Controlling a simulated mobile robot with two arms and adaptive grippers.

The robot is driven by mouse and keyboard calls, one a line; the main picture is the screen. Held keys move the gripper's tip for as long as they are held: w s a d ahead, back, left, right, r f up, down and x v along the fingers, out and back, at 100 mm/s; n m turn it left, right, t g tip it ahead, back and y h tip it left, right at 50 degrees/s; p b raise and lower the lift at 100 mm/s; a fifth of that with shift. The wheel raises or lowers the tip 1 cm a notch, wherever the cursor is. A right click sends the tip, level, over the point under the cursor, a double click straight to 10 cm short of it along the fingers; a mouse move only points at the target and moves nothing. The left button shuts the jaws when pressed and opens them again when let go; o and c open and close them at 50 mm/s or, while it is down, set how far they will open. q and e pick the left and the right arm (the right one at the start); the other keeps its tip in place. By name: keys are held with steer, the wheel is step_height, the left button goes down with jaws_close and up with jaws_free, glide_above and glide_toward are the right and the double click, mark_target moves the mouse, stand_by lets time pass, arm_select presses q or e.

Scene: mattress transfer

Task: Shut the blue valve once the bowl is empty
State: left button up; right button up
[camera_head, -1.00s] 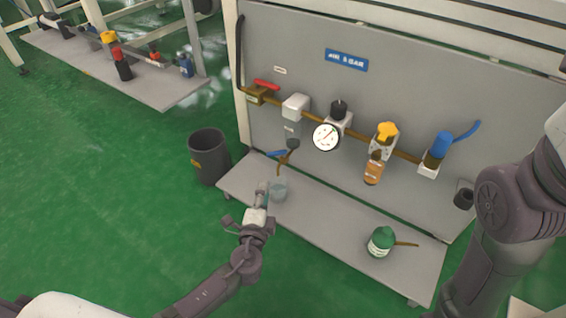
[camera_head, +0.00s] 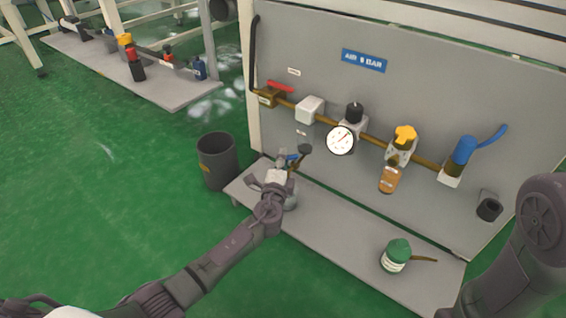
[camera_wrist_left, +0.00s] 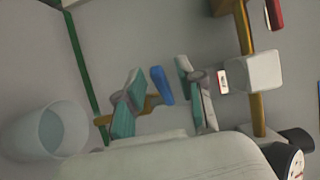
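A small blue handle (camera_wrist_left: 162,85) on a brass fitting (camera_wrist_left: 150,122) shows in the left wrist view. My left gripper (camera_wrist_left: 158,95) is open, with its teal-padded fingers on either side of the handle; contact cannot be told. In the head view, my left gripper (camera_head: 283,168) partly covers this handle at the panel's foot. A clear cup (camera_wrist_left: 45,130) stands near it, mostly hidden behind my gripper in the head view. An orange bowl (camera_head: 389,180) hangs under a yellow-topped unit; its fill cannot be told. My right gripper is out of view.
A blue-topped unit (camera_head: 465,150) with a blue lever or hose sits at the pipe's right end. A gauge (camera_head: 340,140) and red lever (camera_head: 280,87) are on the panel. A green-lidded jar (camera_head: 396,254) stands on the shelf (camera_head: 350,235). A dark bin (camera_head: 217,160) stands left.

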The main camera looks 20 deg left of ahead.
arm_select(q)
steer(key=shift+w, duration=0.25)
jaws_close()
